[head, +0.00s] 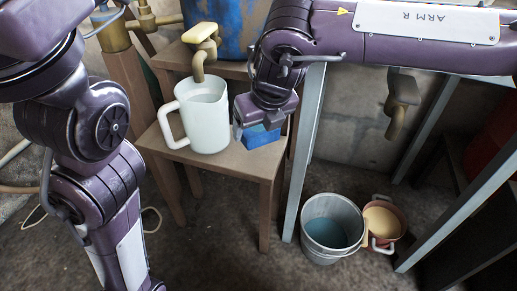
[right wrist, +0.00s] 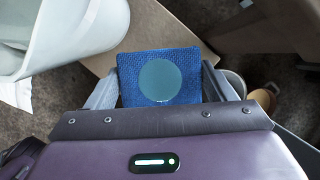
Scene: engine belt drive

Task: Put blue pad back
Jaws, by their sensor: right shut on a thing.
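The blue pad (head: 260,138) is a square blue cloth-like piece held in my right gripper (head: 258,122), just above the right side of the low wooden stool (head: 232,163). In the right wrist view the pad (right wrist: 190,62) lies between the two fingers of the gripper (right wrist: 160,88), with a round grey-green patch on its face. The fingers are shut on its left and right edges. I cannot tell whether the pad touches the stool top. My left arm comes in at the left, and its gripper is out of the picture.
A white jug (head: 206,122) stands on the stool left of the pad, under a brass tap (head: 199,50). A metal bucket (head: 331,213) and a reddish pot (head: 384,222) with pale contents stand on the floor at right. A grey metal frame leg (head: 304,150) rises beside the stool.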

